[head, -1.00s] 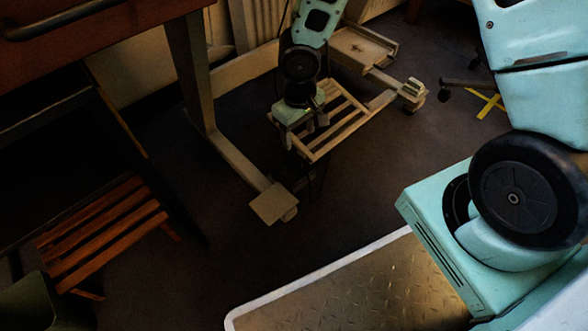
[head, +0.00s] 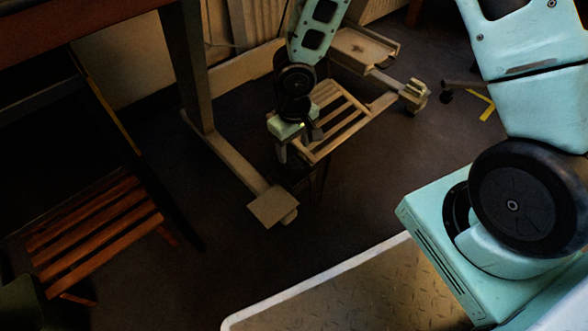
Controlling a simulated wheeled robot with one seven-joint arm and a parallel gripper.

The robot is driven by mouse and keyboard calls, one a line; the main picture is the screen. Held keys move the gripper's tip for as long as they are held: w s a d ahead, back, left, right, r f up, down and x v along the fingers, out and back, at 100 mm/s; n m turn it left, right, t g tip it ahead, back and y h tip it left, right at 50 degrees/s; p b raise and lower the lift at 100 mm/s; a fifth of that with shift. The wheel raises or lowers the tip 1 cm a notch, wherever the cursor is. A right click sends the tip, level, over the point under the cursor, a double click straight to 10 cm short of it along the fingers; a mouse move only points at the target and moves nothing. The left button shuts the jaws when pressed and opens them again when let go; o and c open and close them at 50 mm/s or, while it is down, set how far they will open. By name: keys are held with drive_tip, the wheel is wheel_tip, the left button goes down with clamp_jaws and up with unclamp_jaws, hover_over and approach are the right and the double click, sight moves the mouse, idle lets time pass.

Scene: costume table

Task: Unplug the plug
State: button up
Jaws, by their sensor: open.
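My gripper (head: 299,145) hangs at the end of my teal arm, in the upper middle of the head view. Its dark fingers are apart and point down, in front of the near left end of a slatted wooden rack. I cannot make out the plug or a socket; the area under and behind the gripper is dark. I see nothing held between the fingers.
The slatted rack (head: 343,130) stands low, near a pale stand leg with a foot (head: 272,206). A dark table edge (head: 70,30) overhangs the upper left. A slatted wooden stool (head: 95,232) stands at lower left. Dark floor (head: 390,165) is clear to the right.

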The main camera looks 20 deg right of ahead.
sight(294, 163)
wheel_tip(294, 163, down, 6)
drive_tip(key=b, duration=0.4)
drive_tip(key=shift+b, duration=0.3)
idle(0.8)
clamp_jaws()
drive_tip(key=shift+r+p, duration=2.95)
drive_tip(key=shift+r, duration=0.1)
